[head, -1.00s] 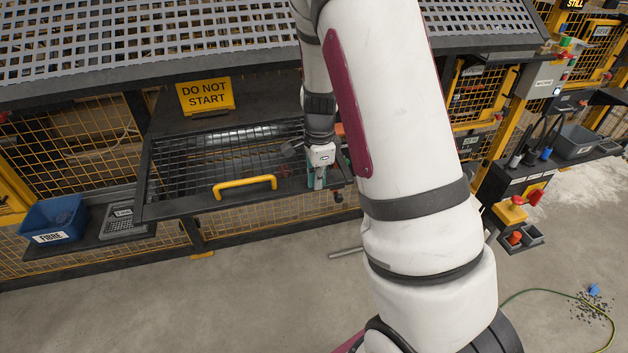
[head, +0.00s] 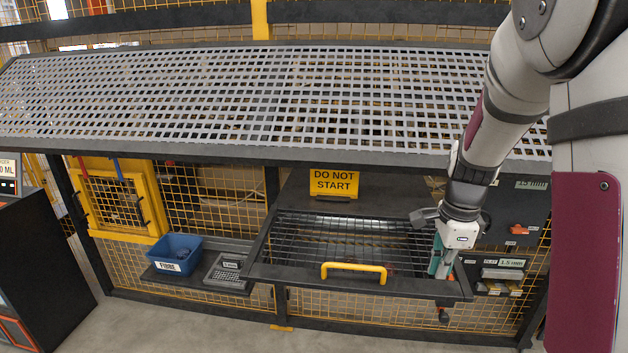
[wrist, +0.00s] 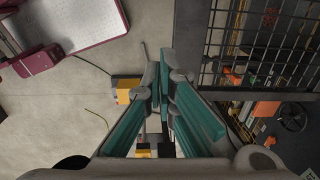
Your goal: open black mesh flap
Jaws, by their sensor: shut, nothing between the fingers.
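The black mesh flap (head: 300,262) is a dark framed grid below the perforated sloping panel in the head view. A yellow handle (head: 354,266) sits on its front edge. In the wrist view, the mesh (wrist: 262,42) shows at the upper right, with dim contents behind it. My gripper (head: 440,272) is at the right end of the flap's front bar, to the right of the yellow handle. Its teal fingers (wrist: 163,75) are together with nothing between them. I cannot tell whether the fingertips touch the frame.
A yellow "DO NOT START" sign (head: 334,183) stands behind the flap. A blue bin (head: 178,248) and a grey tray (head: 228,268) sit to its left. Labelled trays (head: 502,275) are on the right. The floor in front is clear.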

